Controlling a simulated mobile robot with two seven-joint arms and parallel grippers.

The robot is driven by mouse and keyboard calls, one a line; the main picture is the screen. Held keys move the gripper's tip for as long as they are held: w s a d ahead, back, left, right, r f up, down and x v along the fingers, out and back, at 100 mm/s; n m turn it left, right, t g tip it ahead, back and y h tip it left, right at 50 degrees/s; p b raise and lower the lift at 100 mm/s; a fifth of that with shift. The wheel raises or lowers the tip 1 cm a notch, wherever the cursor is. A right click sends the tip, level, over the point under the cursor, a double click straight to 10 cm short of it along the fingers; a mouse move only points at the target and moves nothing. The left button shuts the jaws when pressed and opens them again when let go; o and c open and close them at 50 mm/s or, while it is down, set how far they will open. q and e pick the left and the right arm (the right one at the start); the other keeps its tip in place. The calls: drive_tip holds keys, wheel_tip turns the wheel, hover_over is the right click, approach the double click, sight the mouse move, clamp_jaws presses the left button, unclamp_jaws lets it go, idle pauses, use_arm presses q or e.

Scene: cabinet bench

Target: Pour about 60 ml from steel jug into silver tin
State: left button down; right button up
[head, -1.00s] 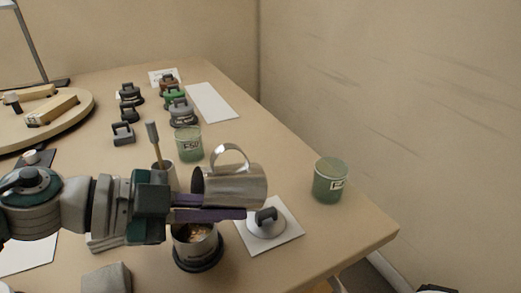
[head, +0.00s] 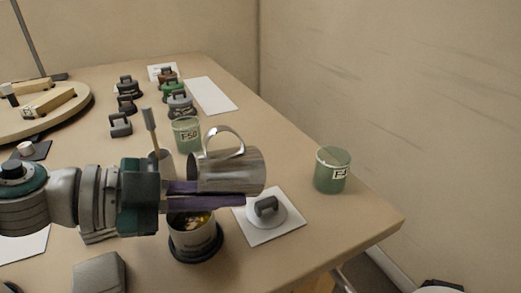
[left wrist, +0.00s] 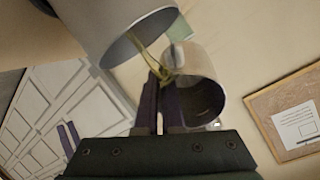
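The steel jug (head: 228,172) lies tipped on its side in the head view, handle up and mouth towards the left. My left gripper (head: 240,200) is shut on it, its purple fingers (left wrist: 161,108) along the jug's lower side. The silver tin (head: 193,238) stands upright on a dark round base below the jug's mouth, with yellowish and pale patches inside. The grip contact is partly hidden.
A white pad with a grey handled disc (head: 266,210) lies right of the tin. A green jar (head: 332,172) stands near the right edge, another jar (head: 187,135) behind the jug. A cup with a wooden-handled tool (head: 150,125) and a grey block (head: 100,272) are close to the arm.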

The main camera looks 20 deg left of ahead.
use_arm(q)
drive_tip(key=shift+s+r+t+h+b, duration=0.1)
drive_tip(key=shift+r+t+h+b, duration=0.15)
drive_tip(key=shift+t+h+b, duration=0.75)
idle(0.3)
drive_tip(key=shift+r+g+y, duration=0.25)
drive_tip(key=shift+g+y, duration=0.25)
drive_tip(key=g+y+p, duration=0.1)
drive_tip(key=p, duration=0.3)
drive_tip(key=g+y+p, duration=0.1)
drive_tip(key=p, duration=0.4)
drive_tip(key=shift+w+r, duration=0.2)
drive_tip(key=shift+w, duration=0.05)
drive_tip(key=shift+s+f, duration=0.1)
drive_tip(key=shift+f, duration=0.35)
drive_tip(key=shift+r, duration=0.1)
